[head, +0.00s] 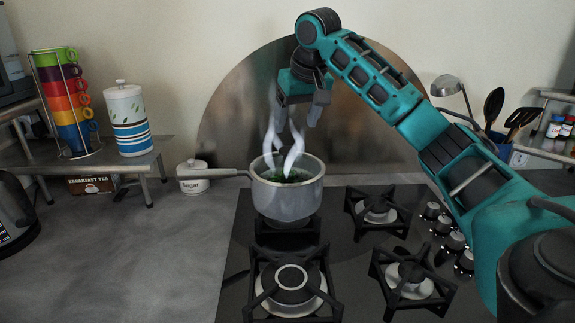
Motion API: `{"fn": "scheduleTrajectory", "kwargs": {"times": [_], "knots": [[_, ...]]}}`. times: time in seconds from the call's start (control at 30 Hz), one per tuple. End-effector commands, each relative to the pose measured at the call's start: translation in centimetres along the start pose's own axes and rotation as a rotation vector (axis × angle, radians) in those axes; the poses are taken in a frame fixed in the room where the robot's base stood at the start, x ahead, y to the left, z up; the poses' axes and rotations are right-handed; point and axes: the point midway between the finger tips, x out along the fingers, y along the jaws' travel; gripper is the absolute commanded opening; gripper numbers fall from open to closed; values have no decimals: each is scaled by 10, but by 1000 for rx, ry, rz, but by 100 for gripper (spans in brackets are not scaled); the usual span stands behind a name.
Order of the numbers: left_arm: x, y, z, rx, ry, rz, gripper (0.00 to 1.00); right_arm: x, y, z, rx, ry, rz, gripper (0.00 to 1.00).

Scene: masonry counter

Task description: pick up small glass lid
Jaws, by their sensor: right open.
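I cannot make out a small glass lid anywhere in the head view. A grey metal saucepan (287,203) stands on the back left burner, its handle pointing left. It has no lid on it, and dark green contents (287,176) show inside, with whitish steam (272,142) rising. My right gripper (298,120) points down above the pan, in front of the metal splash plate. Its fingers are apart and nothing shows between them. My left gripper is out of view.
A gas hob (336,250) has free burners in front of and right of the pan. A white sugar jar (194,177) stands by the pan handle. A shelf at left holds stacked cups (72,105) and a canister (128,118). The left counter (130,250) is mostly clear.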

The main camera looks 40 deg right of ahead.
Motion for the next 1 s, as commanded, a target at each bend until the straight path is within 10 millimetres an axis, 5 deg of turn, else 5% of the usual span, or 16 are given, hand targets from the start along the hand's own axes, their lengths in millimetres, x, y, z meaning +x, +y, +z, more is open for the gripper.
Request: {"fn": "scheduleTrajectory", "kwargs": {"times": [0.6, 0.87, 1.0], "knots": [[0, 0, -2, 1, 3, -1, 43, 71, -5, 3, 1, -1, 1, 72], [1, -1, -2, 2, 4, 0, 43, 75, -6, 3, 0, 1, 0, 72], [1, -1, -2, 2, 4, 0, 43, 75, -6, 3, 0, 1, 0, 61]]}}
